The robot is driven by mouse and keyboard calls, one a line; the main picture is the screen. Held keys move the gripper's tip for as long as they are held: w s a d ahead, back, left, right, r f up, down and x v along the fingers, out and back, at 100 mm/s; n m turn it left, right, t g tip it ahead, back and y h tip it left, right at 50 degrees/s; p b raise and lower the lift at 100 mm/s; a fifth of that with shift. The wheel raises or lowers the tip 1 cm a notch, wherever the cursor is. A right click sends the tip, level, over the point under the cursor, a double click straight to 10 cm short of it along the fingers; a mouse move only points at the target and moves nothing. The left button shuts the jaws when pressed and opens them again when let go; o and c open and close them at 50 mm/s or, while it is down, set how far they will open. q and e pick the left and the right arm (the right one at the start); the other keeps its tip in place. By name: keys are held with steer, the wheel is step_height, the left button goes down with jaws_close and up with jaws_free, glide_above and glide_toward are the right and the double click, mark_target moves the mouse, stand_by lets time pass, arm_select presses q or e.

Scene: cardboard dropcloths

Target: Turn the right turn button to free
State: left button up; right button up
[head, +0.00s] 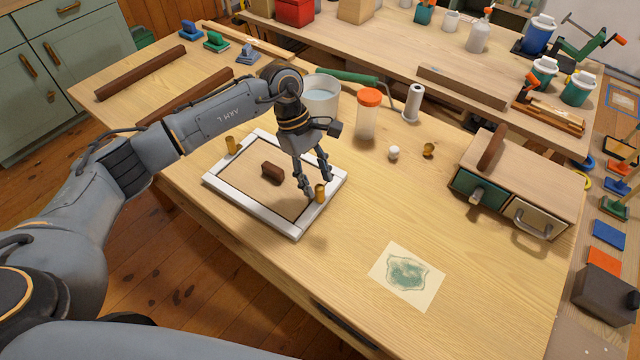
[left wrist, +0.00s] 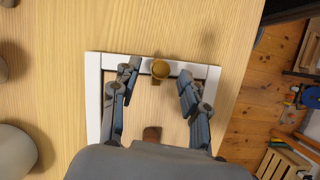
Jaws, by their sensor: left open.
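A white frame (head: 218,187) with a tan panel (head: 245,175) lies flat on the wooden table. The right turn button (head: 320,192) is a small upright brass piece on the frame's right side. It shows from above in the left wrist view (left wrist: 160,69). The left turn button (head: 232,145) stands on the opposite side. A dark brown block (head: 272,172) sits mid-panel. My left gripper (head: 318,186) points down at the right turn button. Its open fingers stand on either side of it, with gaps visible in the wrist view.
A grey bucket (head: 321,100) and an orange-lidded jar (head: 367,115) stand just behind the gripper. A small drawer box (head: 530,175) stands at the right. A paper with a green print (head: 405,277) lies in front. The table between frame and drawer box is mostly clear.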

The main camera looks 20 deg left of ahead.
mark_target(319, 186)
arm_select(q)
steer(key=shift+x, duration=1.15)
steer(key=shift+s+d+f, duration=0.1)
steer(key=shift+d+f, duration=0.1)
steer(key=shift+f, duration=0.25)
jaws_close()
arm_select(e)
steer(key=shift+w+r, duration=0.4)
steer(key=shift+w, duration=0.05)
